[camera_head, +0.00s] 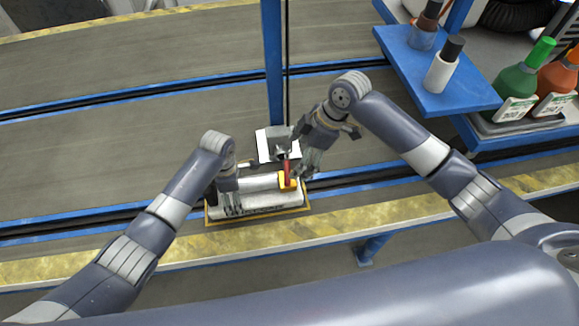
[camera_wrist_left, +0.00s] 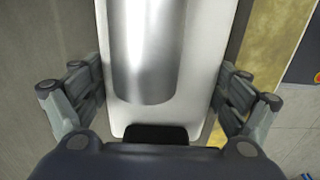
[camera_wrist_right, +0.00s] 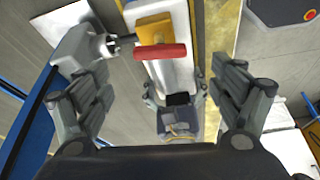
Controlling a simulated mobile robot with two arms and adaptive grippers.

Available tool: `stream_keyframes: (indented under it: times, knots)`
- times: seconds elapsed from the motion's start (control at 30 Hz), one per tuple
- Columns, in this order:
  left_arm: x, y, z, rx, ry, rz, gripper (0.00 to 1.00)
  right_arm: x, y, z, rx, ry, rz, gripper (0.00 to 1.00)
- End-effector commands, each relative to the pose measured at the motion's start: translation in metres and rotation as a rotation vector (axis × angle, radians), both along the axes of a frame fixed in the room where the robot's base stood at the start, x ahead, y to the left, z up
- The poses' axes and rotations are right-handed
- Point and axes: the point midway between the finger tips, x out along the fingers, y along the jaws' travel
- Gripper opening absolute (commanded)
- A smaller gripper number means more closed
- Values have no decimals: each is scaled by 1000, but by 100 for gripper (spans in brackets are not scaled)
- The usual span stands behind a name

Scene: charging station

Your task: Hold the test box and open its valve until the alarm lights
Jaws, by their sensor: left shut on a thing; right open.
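The test box (camera_head: 262,199) is a white and silver case on the table near its front edge. A yellow valve block with a red handle (camera_head: 287,172) sits at its right end. My left gripper (camera_head: 229,203) is shut across the left part of the box; in the left wrist view its fingers flank the white case (camera_wrist_left: 200,100). My right gripper (camera_head: 309,165) is open just right of the red handle. In the right wrist view the red handle (camera_wrist_right: 160,52) lies ahead of the open fingers, and the yellow block (camera_wrist_right: 154,27) is behind it. I cannot make out an alarm light.
A blue post (camera_head: 272,60) rises behind the box. A blue shelf (camera_head: 440,85) at the upper right holds bottles, including a white one (camera_head: 443,65). Green (camera_head: 521,75) and orange bottles stand at the far right. The grey table is clear on the left.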

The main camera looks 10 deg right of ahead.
Motion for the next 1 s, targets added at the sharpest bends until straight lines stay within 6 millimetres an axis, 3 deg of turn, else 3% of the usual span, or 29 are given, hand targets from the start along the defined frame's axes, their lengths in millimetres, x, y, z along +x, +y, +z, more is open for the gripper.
stream_keyframes:
  times: [0.1,0.33,0.77,0.93,1.0]
  knots:
    - [-1,1,-1,2,2,0,58,1,10,-23,0,3,1,87]
    - [-1,1,-1,2,2,0,58,4,22,-53,1,0,1,87]
    - [-1,1,-1,1,1,0,58,5,26,-63,0,-1,2,87]
    - [-1,1,-1,1,1,1,58,5,26,-62,0,-1,2,48]
    - [-1,1,-1,1,1,0,58,5,26,-62,0,-1,2,42]
